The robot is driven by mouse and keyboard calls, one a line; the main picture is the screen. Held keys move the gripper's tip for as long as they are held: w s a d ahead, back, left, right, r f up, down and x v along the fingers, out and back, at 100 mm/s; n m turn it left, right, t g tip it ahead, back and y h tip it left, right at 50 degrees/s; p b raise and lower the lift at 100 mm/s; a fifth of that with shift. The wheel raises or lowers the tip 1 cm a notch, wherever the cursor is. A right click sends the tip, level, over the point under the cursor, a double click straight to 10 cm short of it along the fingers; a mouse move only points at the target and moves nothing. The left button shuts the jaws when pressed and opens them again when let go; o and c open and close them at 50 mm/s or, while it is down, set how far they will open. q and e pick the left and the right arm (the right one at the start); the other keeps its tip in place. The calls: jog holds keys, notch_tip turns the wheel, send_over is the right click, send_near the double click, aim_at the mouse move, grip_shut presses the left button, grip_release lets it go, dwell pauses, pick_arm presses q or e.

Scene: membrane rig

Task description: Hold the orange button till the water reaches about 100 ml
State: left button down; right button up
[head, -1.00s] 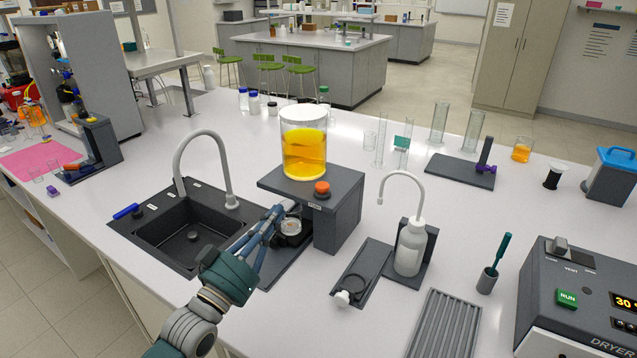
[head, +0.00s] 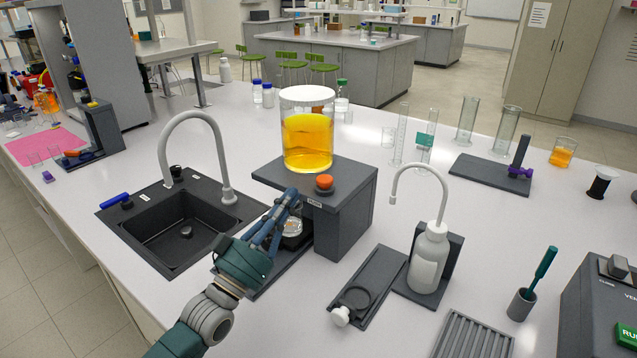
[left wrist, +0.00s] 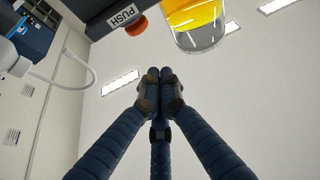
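The orange button (head: 324,182) sits on the front of a dark grey stand (head: 345,215), above a small label that reads PUSH in the left wrist view. The button also shows in the left wrist view (left wrist: 137,26). A clear cylinder of yellow liquid (head: 308,140) stands on top. My left gripper (head: 293,194) is just left of and slightly below the button, apart from it. Its fingers (left wrist: 160,75) are together and empty. A small clear vessel (head: 292,228) below the platform is partly hidden by the gripper; its level is unreadable. My right gripper is not in view.
A black sink (head: 185,235) with a curved grey tap (head: 190,130) lies to the left. A wash bottle (head: 428,262) and a dark tray (head: 372,285) stand to the right. Glass cylinders stand behind on the right. The bench in front of the sink is narrow.

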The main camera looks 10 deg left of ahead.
pick_arm(q)
notch_tip(320, 180, up, 5)
jog(key=p, duration=0.4)
send_over(325, 183)
jog(key=a, duration=0.3)
jog(key=shift+s+d+r, duration=0.15)
jog(key=shift+s+d, duration=0.05)
jog(key=shift+s, duration=0.25)
notch_tip(325, 183, down, 3)
jog(key=shift+w+d+f, duration=0.1)
jog(key=shift+d, duration=0.05)
jog(key=shift+f, duration=0.65)
jog(key=shift+f, duration=0.15)
